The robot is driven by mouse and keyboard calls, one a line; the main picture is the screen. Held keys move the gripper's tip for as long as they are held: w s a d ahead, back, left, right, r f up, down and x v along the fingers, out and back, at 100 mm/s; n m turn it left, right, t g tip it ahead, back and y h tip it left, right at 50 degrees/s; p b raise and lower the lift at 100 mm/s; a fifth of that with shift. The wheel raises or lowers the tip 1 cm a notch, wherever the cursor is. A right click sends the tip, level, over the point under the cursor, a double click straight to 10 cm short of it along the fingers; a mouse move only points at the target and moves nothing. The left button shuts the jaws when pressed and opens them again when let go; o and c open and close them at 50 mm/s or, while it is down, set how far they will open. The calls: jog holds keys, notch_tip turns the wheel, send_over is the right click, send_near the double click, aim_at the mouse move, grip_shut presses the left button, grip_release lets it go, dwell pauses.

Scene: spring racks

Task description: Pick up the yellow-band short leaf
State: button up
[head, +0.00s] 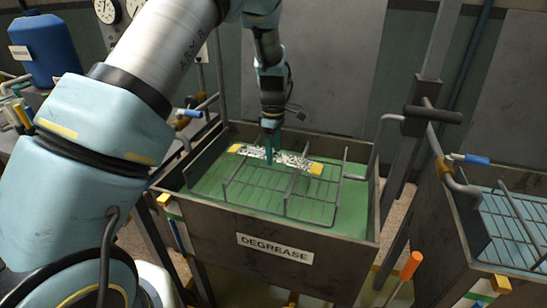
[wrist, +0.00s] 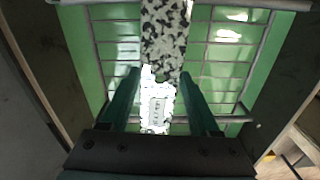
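The short leaf (head: 290,160) is a flat bar with black-and-white speckles and yellow bands at both ends. It lies across the tank marked DEGREASE, at the level of the wire rack. In the wrist view the leaf (wrist: 164,35) runs up the middle, with a bright white marked patch near my gripper; its yellow bands do not show there. My gripper (head: 268,153) points down at the leaf's middle. In the wrist view its two green fingers (wrist: 160,75) stand on either side of the leaf, tips close to its edges. Whether they press on it cannot be told.
The degrease tank (head: 215,215) has a raised rim around green liquid and a wire rack (head: 310,205). A second tank (head: 442,225) with blue liquid stands at the right. An upright post (head: 415,100) rises between them. A blue container (head: 45,48) stands at the back left.

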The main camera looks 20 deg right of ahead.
grip_shut()
jog(key=shift+r, duration=0.15)
dwell(0.4)
